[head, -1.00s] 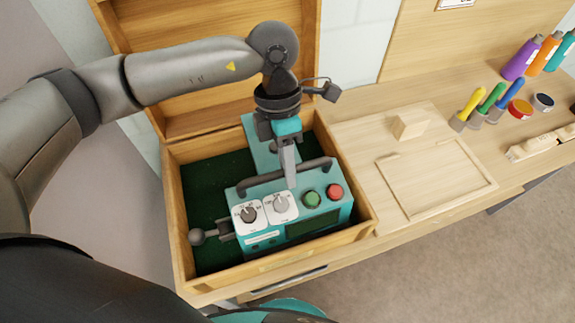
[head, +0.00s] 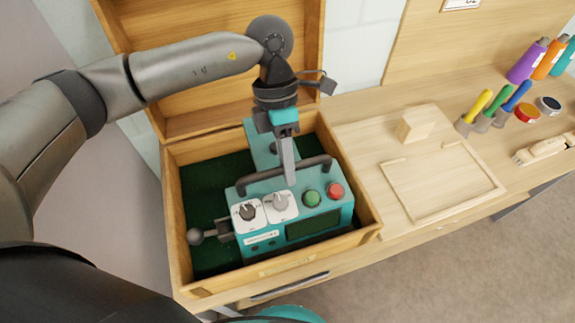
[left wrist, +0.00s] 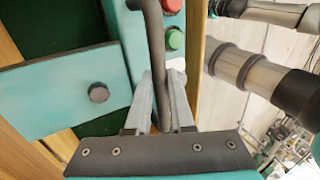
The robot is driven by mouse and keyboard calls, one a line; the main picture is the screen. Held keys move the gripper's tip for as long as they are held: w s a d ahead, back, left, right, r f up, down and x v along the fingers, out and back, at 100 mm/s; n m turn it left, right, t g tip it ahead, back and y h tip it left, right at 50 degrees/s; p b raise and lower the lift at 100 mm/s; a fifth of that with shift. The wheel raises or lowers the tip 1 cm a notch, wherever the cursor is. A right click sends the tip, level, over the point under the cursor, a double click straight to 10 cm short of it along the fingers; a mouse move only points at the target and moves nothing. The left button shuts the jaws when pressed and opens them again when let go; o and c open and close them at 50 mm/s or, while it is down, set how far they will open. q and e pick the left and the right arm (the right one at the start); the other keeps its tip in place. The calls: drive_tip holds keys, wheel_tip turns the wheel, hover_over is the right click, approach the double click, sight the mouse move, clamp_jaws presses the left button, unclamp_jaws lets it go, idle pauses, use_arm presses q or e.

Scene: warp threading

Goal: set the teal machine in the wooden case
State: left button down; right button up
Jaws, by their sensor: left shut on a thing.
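The teal machine (head: 315,222) stands inside the wooden case (head: 176,215), over its dark green lining, towards the right side. Its front carries two dials, a green button and a red button. A dark bar handle (head: 245,181) runs across its top. My left gripper (head: 290,182) comes down from above and is shut on that handle. In the left wrist view the fingers (left wrist: 160,90) close around the dark handle (left wrist: 157,45). I cannot tell whether the machine's underside touches the case floor. My right gripper is not in view.
The open lid (head: 215,121) stands up behind the case. On the table to the right are a wooden block (head: 416,124), a flat framed board (head: 440,183), several coloured tools (head: 495,105) and bottles (head: 527,62). Green lining shows free left of the machine.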

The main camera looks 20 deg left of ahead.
use_arm(q)
drive_tip(key=shift+w+a+f+g+b, duration=0.2)
drive_tip(key=shift+w+f+g+b, duration=0.15)
drive_tip(key=shift+b, duration=0.2)
drive_tip(key=shift+f, duration=0.15)
idle(0.9)
